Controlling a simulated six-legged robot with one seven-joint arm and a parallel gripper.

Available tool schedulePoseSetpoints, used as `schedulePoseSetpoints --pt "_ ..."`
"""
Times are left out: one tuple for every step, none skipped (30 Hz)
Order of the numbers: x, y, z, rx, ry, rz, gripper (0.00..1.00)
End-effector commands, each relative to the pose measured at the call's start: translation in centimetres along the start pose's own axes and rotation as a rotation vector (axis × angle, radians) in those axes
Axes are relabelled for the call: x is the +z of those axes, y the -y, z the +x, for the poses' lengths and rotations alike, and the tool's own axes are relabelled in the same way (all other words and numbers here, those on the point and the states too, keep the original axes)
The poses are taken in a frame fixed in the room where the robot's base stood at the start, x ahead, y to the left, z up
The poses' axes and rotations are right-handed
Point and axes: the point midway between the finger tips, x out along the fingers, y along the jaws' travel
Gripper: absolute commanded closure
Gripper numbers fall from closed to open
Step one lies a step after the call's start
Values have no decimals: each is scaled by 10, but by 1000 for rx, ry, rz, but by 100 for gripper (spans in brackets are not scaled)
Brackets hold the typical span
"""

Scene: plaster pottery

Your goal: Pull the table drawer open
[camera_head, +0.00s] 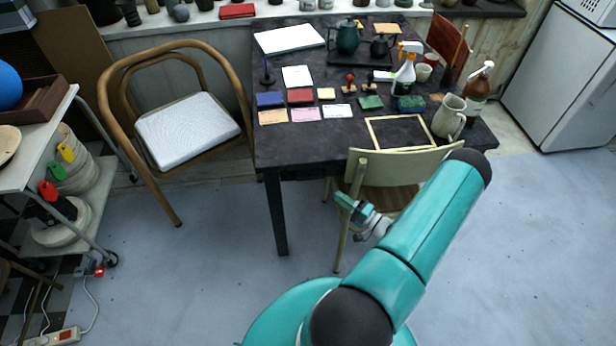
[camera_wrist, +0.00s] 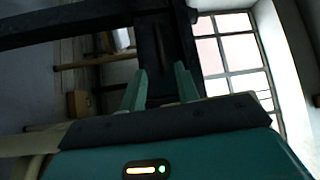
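The dark table (camera_head: 300,160) stands in the upper middle of the head view, tools and cards on its top. I cannot make out a drawer front or handle on its near side there. My gripper (camera_head: 345,203) is low in front of the table, beside the pale green chair; only part of it shows past my teal arm. In the wrist view my gripper (camera_wrist: 160,85) has two green fingers spread apart with nothing clearly held between them. A dark upright shape (camera_wrist: 160,45) lies beyond the fingers; I cannot tell what it is.
The pale green chair (camera_head: 405,166) stands at the table's near right side, close to my arm. A wooden armchair (camera_head: 190,130) with a white cushion is at left. A trolley (camera_head: 75,195) stands far left. The blue-grey floor (camera_head: 190,280) in front is clear.

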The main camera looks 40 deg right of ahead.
Motion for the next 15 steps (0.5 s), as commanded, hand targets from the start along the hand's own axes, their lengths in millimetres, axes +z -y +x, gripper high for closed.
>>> schedulePoseSetpoints --pt "1 1 8 -2 5 0 68" --pt "1 1 12 -2 6 0 68" --pt "2 1 19 -1 7 1 68" --pt "2 1 24 -1 7 1 68" --pt "1 1 30 -1 7 1 68" --pt "2 1 39 -2 8 1 68" --pt "2 1 45 -2 9 1 68" --pt "2 1 51 -1 9 1 68" --pt "2 1 59 -1 9 1 68" --pt "2 1 66 -2 10 1 68" --pt "2 1 72 -2 9 1 68" --pt "3 1 80 -1 10 2 68" --pt "2 1 86 -1 10 1 68" --pt "3 1 92 -1 10 2 68" --pt "3 1 100 -2 10 1 68"
